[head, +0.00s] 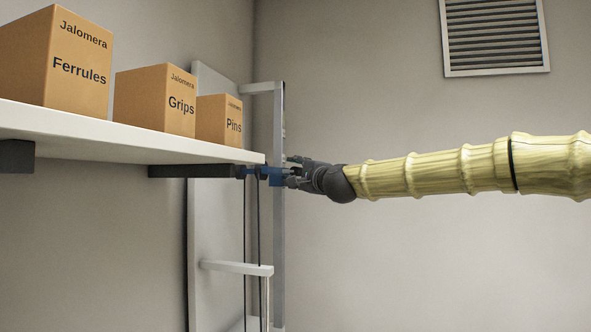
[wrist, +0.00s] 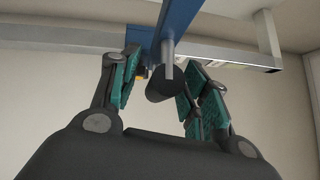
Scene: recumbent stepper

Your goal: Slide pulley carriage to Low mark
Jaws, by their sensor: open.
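The pulley carriage is a blue block (head: 272,175) on the upright grey rail (head: 279,240) in the head view. It sits about level with the shelf's underside. My gripper (head: 293,172) is right at the carriage, on its right side. In the wrist view the blue carriage arm (wrist: 178,22) runs up from the middle, and a dark cylindrical knob (wrist: 164,86) on a grey pin hangs from it. My gripper (wrist: 162,70) is open there, with teal-padded fingers on both sides of the knob. Contact is not clear. No Low mark is readable in either view.
A white shelf (head: 120,140) with boxes labelled Ferrules (head: 72,60), Grips (head: 160,100) and Pins (head: 222,120) juts in at left, close to the carriage. A pale crossbar (head: 235,267) and thin dark cables stand below.

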